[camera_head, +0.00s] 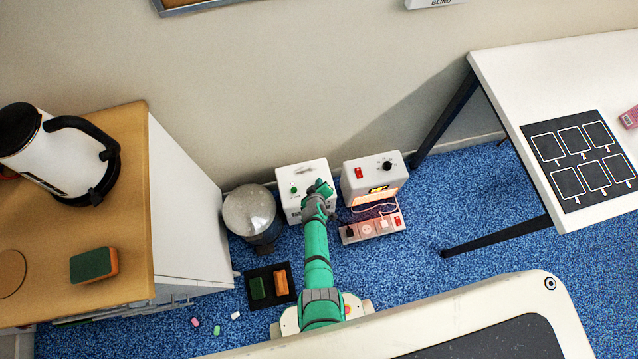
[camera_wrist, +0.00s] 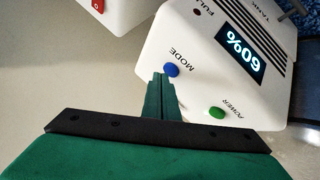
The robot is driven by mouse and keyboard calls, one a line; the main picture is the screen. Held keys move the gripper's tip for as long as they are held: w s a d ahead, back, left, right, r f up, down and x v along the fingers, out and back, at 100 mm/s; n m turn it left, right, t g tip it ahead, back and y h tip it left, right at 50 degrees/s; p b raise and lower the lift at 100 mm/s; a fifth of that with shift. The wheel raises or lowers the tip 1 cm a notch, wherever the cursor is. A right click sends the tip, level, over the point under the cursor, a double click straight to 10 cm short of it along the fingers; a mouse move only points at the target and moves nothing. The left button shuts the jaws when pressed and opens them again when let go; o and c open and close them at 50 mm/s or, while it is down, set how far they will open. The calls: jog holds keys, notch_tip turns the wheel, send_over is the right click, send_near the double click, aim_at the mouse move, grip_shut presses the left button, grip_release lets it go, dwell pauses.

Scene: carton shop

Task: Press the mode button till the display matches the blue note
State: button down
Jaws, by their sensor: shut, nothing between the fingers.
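A white box (camera_head: 290,176) stands on the floor by the wall. In the wrist view, the box (camera_wrist: 190,30) shows upside down, with a blue button (camera_wrist: 172,70) labelled MODE, a green button (camera_wrist: 217,112) labelled POWER and a lit display (camera_wrist: 243,50) reading 60%. My gripper (camera_head: 320,188) is over the box's front right side in the head view. In the wrist view its shut, empty fingers (camera_wrist: 161,88) have their tips right beside the blue button; I cannot tell whether they touch it. I see no blue note in either view.
A second white box (camera_head: 376,178) with a red switch stands close on the right, behind a power strip (camera_head: 372,228). A round bin (camera_head: 250,212) stands close on the left. A wooden-topped cabinet (camera_head: 130,130) is further left, a white table (camera_head: 560,70) at right.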

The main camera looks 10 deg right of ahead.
jog(key=shift+a, duration=0.1)
jog(key=shift+f, duration=0.35)
dwell(0.5)
jog(key=shift+r, duration=0.8)
jog(key=shift+r, duration=2.5)
jog(key=shift+s, duration=0.15)
